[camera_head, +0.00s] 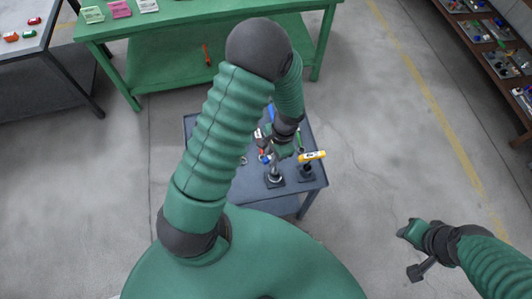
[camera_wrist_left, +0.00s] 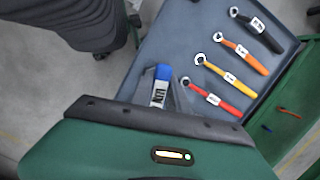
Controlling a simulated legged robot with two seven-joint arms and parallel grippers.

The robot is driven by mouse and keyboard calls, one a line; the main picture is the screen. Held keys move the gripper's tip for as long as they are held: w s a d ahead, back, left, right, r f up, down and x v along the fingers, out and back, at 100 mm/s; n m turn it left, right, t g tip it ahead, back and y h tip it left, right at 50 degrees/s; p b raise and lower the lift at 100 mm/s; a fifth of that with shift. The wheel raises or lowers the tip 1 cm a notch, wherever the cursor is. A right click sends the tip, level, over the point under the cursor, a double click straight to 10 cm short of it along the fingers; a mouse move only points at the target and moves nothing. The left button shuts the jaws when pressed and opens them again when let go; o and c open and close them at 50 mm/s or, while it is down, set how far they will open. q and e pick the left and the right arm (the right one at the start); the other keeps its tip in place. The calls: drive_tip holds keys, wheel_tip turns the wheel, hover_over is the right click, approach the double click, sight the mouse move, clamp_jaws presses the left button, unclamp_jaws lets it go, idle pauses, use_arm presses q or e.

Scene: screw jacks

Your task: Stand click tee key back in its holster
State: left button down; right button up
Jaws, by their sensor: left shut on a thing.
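My left gripper (camera_head: 277,152) is over the small table and shut on a blue-ended handle (camera_wrist_left: 163,72) with a white label. This looks like the click tee key, and its blue end sticks out past the fingers. Its shaft and lower end are hidden. A screw jack (camera_head: 275,181) on a dark base stands just below the gripper. To its right, a yellow labelled bar (camera_head: 313,156) sits above a black block (camera_head: 306,175); I cannot tell whether that block is the holster. My right gripper (camera_head: 408,232) is off to the right over the floor, its opening unclear.
On the grey-blue table (camera_wrist_left: 185,25) lie several ring-ended tools: black (camera_wrist_left: 257,29), orange (camera_wrist_left: 240,53), yellow (camera_wrist_left: 222,74) and red (camera_wrist_left: 216,100). A green bench (camera_head: 165,30) stands behind, and a shelf of parts (camera_head: 500,60) at the far right. Floor right of the table is clear.

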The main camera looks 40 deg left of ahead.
use_arm(q)
drive_tip(key=shift+d, duration=0.55)
drive_tip(key=shift+a+f, duration=0.35)
drive_tip(key=shift+f, duration=0.1)
drive_tip(key=shift+d+r, duration=0.1)
drive_tip(key=shift+d, duration=0.25)
drive_tip(key=shift+a+r, duration=0.1)
drive_tip(key=shift+a, duration=0.45)
use_arm(e)
drive_tip(key=shift+d+r, duration=0.1)
drive_tip(key=shift+d, duration=0.15)
